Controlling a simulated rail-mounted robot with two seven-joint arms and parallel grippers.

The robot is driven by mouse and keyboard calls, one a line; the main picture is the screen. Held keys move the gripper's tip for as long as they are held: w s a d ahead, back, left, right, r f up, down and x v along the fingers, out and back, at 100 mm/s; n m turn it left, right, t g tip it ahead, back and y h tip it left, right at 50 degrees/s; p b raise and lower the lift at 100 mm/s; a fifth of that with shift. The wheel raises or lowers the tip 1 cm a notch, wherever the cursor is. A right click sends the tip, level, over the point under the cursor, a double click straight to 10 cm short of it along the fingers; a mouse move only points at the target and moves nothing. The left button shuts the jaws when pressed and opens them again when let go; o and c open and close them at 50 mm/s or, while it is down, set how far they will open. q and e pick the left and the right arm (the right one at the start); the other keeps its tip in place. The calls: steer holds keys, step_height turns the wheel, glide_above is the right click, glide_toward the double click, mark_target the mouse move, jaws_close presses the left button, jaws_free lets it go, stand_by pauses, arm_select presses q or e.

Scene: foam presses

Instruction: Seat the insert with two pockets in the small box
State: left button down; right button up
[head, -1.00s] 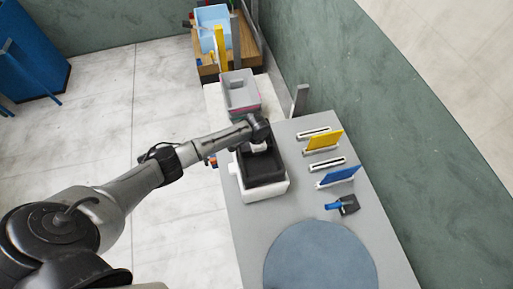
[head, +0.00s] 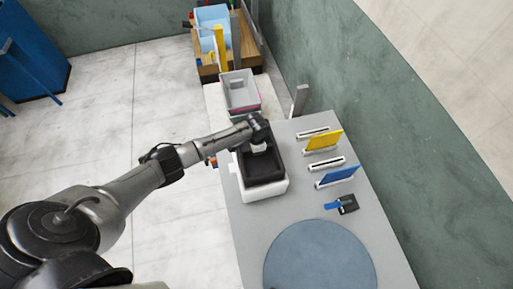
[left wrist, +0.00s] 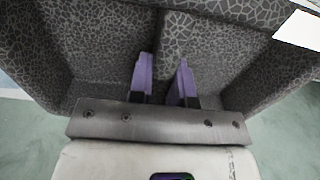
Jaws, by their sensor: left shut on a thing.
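The dark foam insert (head: 264,171) is at the small white box (head: 265,190), which stands on the left part of the grey table. The insert's dark rim shows at the top of the box, with white wall below it; I cannot tell how deep it sits. In the left wrist view the insert has two pockets, with a divider wall (left wrist: 162,50) between them. My left gripper (left wrist: 162,72) reaches down from above, its purple fingers on either side of the divider, shut on the insert. The arm hides part of the insert's far end. My right gripper is not in view.
To the right stand a yellow panel (head: 325,140) and a blue panel (head: 338,176) in white slotted holders. A blue-handled tool (head: 347,203) lies near them. A round blue-grey mat (head: 320,258) lies in front. A grey bin (head: 240,92) stands behind.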

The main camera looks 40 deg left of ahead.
mark_target(257, 158)
arm_select(q)
steer(key=shift+f+b, duration=0.35)
steer(key=shift+f, duration=0.15)
stand_by(0.3)
steer(key=shift+f+b, duration=0.65)
steer(key=shift+f, duration=0.35)
steer(key=shift+f+b, duration=0.65)
steer(key=shift+f, duration=0.25)
steer(key=shift+f+b, duration=0.65)
steer(key=shift+f, duration=0.25)
steer(key=shift+f+b, duration=0.65)
steer(key=shift+f, duration=0.25)
steer(key=shift+f+b, duration=0.65)
steer(key=shift+f, duration=0.25)
steer(key=shift+f+b, duration=0.65)
steer(key=shift+f, duration=0.2)
steer(key=shift+f+b, duration=0.6)
steer(key=shift+f, duration=0.2)
steer(key=c, duration=1)
jaws_free()
